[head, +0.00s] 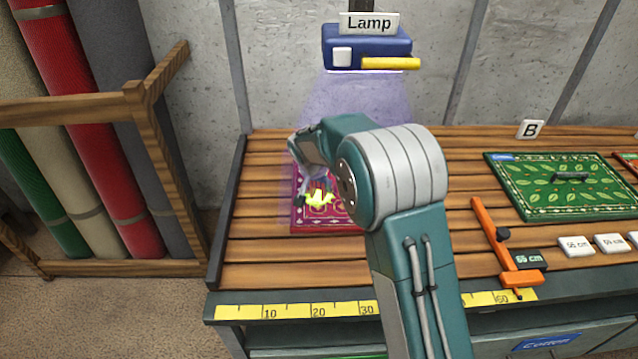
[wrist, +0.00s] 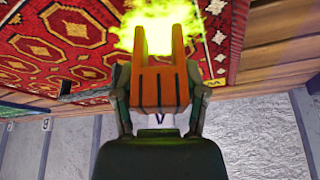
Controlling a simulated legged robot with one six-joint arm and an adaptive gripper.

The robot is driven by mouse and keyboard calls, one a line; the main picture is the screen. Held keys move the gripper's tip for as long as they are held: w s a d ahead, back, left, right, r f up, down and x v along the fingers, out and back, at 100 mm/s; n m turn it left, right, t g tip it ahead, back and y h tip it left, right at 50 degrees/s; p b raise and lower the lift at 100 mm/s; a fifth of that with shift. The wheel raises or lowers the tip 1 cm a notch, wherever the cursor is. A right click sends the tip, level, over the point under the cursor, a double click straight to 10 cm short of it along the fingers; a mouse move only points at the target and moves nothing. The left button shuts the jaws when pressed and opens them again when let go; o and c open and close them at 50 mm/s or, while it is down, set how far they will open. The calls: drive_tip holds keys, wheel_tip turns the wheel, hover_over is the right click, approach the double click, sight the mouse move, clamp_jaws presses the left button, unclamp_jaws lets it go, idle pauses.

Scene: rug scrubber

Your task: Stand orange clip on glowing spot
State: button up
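The orange clip (wrist: 161,88) fills the middle of the wrist view, its prongs pointing up the picture to the glowing spot. My gripper (wrist: 160,100) has one finger on each side of the clip and is shut on it. The yellow-green glowing spot (wrist: 142,34) is on the red patterned rug (wrist: 35,45), just beyond the prong tips. I cannot tell whether the tips touch the rug. In the head view, the glowing spot (head: 319,198) lies right by my gripper (head: 318,184), and my arm hides part of the rug (head: 300,222).
A blue lamp (head: 365,46) shines on the rug from the wall. To the right lie a green rug (head: 540,205), an orange measuring tool (head: 493,237) and white tiles (head: 575,245). A yellow ruler (head: 290,311) runs along the bench's front edge. A rack with rolled rugs (head: 70,100) stands left.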

drive_tip(key=o, duration=0.4)
drive_tip(key=v, duration=1.1)
drive_tip(key=s+d+r, duration=0.6)
drive_tip(key=s+r, duration=0.2)
drive_tip(key=s+d+n, duration=0.1)
drive_tip(key=s+d, duration=0.1)
drive_tip(key=s, duration=0.6)
drive_tip(key=s+d+n+t+y, duration=0.1)
drive_tip(key=s+d+n, duration=0.1)
drive_tip(key=s, duration=0.7)
drive_tip(key=s+d+n, duration=0.1)
drive_tip(key=s+d, duration=0.3)
drive_tip(key=s, duration=0.5)
drive_tip(key=shift+s+d+r+y, duration=0.1)
drive_tip(key=shift+s+r+y, duration=0.15)
drive_tip(key=shift+r+y, duration=0.15)
